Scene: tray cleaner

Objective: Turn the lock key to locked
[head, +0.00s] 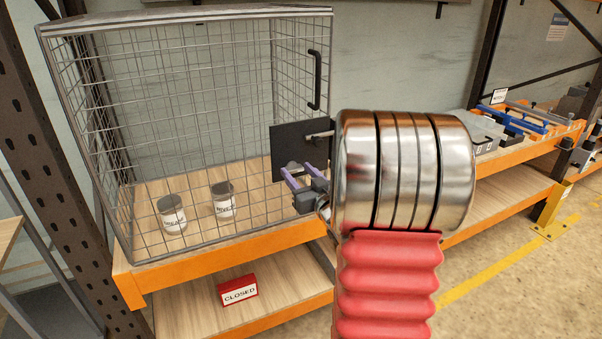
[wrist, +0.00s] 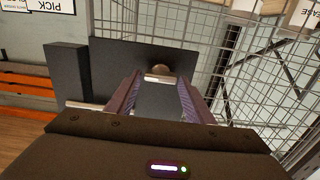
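A wire mesh cage (head: 180,110) stands on the bench, with a dark lock plate (head: 297,140) on its front right part. The plate also shows in the wrist view (wrist: 118,60). A small metallic lock key (wrist: 160,71) sits on the plate; part of it shows in the head view (head: 292,166). My gripper (head: 289,176) is at the lower part of the plate. In the wrist view its purple fingers (wrist: 158,84) are apart, with the key between or just beyond their tips. I cannot tell whether they touch it. The key's exact angle is unclear.
A black handle (head: 316,80) is above the plate. Two labelled cups (head: 172,214) (head: 223,199) stand inside the cage. A red CLOSED sign (head: 238,291) lies on the lower shelf. Tools (head: 515,118) lie on the bench at right.

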